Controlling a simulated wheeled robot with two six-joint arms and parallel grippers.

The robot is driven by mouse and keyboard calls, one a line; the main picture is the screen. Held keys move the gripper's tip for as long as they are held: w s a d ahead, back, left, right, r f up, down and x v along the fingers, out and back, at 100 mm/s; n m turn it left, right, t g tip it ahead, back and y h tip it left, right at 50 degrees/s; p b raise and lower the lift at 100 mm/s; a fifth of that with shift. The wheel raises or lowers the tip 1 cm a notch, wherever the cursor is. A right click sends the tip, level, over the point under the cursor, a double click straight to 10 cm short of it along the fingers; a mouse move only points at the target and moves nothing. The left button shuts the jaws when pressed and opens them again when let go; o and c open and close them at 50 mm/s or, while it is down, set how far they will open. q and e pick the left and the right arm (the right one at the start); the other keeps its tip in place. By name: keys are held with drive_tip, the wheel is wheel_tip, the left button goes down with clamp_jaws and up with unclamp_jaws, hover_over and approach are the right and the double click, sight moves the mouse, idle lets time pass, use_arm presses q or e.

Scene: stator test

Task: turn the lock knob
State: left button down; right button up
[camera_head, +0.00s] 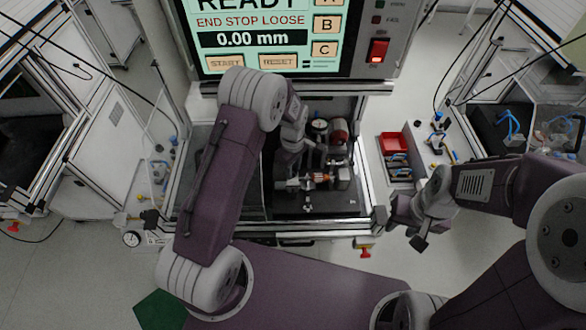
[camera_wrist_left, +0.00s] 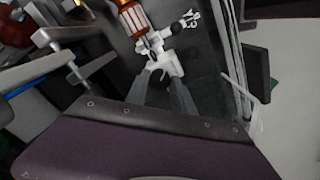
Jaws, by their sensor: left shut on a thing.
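My left gripper (camera_head: 291,180) reaches down into the test station from above, at the left end of the fixture (camera_head: 342,178). In the left wrist view its two fingers (camera_wrist_left: 161,76) close on a small light-grey part at the end of the fixture, which looks like the lock knob (camera_wrist_left: 159,66). The fingers hide part of it. A copper-and-white stator (camera_wrist_left: 133,17) sits just beyond it; it also shows small and orange in the head view (camera_head: 319,177). My right gripper (camera_head: 412,228) hangs outside the station at the right; its opening is unclear.
The screen (camera_head: 265,35) reads READY, END STOP LOOSE and 0.00 mm. A red lit switch (camera_head: 377,50) is beside it. A red bin (camera_head: 393,142) and small parts lie on the right-hand bench. A dial gauge (camera_head: 320,125) and a red round part (camera_head: 338,131) stand behind the fixture.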

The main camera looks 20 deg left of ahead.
use_arm(q)
drive_tip(key=shift+w+r+n, duration=0.15)
drive_tip(key=shift+n, duration=0.35)
drive_tip(key=c, duration=1.1)
unclamp_jaws()
drive_tip(key=shift+r, duration=0.3)
wheel_tip(320, 180, up, 8)
drive_tip(key=shift+r+b, duration=0.15)
drive_tip(key=shift+b, duration=0.85)
